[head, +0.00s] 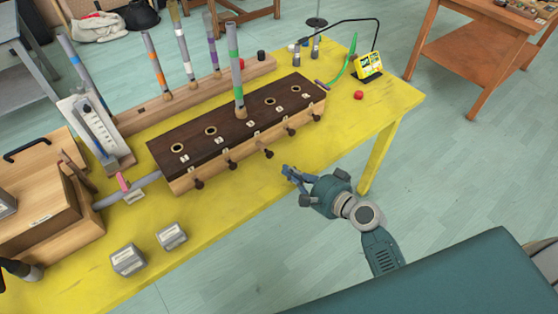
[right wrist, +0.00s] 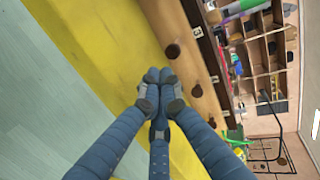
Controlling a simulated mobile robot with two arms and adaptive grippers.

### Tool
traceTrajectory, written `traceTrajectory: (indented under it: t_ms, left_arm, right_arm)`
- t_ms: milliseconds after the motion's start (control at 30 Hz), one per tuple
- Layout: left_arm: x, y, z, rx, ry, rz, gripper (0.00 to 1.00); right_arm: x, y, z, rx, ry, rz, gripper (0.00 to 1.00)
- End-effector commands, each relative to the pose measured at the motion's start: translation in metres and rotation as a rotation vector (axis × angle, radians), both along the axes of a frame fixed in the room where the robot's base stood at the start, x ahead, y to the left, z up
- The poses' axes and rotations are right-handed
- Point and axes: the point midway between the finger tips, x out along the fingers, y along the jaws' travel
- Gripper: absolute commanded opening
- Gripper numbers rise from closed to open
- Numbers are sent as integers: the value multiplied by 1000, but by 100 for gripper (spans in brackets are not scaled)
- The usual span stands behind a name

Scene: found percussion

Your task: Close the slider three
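The slider box (head: 225,125) is a long dark-topped wooden block on the yellow table, with a row of round holes and a row of dark knobs along its front. The knob of slider three (head: 268,154) is the middle one and seems to stick out slightly more than its neighbours. A grey tube with a green band (head: 236,75) stands upright in the middle hole. My right gripper (head: 289,174) is in front of the box, apart from the knobs, near the table's front edge. In the right wrist view its fingertips (right wrist: 152,77) are together and empty. My left gripper is not seen.
Two small metal boxes (head: 128,260) (head: 172,236) stand at the table's front left. A wooden case (head: 45,205) is at far left. Several banded tubes stand in a rail behind. A red ball (head: 359,95) and a yellow device (head: 368,66) are at right.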

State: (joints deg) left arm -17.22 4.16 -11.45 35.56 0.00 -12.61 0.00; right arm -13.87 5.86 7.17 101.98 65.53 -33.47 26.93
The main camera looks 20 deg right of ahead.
Motion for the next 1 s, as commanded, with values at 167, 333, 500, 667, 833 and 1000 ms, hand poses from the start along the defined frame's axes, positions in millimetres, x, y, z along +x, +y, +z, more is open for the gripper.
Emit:
traceTrajectory:
  t_ms: [167,333,500,667,833,1000]
  left_arm:
    - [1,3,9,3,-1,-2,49]
    - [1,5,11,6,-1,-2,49]
    - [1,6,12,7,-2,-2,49]
    - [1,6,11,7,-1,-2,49]
    - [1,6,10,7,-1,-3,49]
    - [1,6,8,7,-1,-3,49]
  right_arm:
    - [28,13,-1,1,-1,1,0]
    - [42,19,-3,-1,1,1,0]
    - [45,21,-5,-2,1,2,0]
    - [45,20,-5,-3,1,1,0]
    - [54,23,-4,-3,-1,1,0]
    - [77,31,-4,-3,-1,1,0]
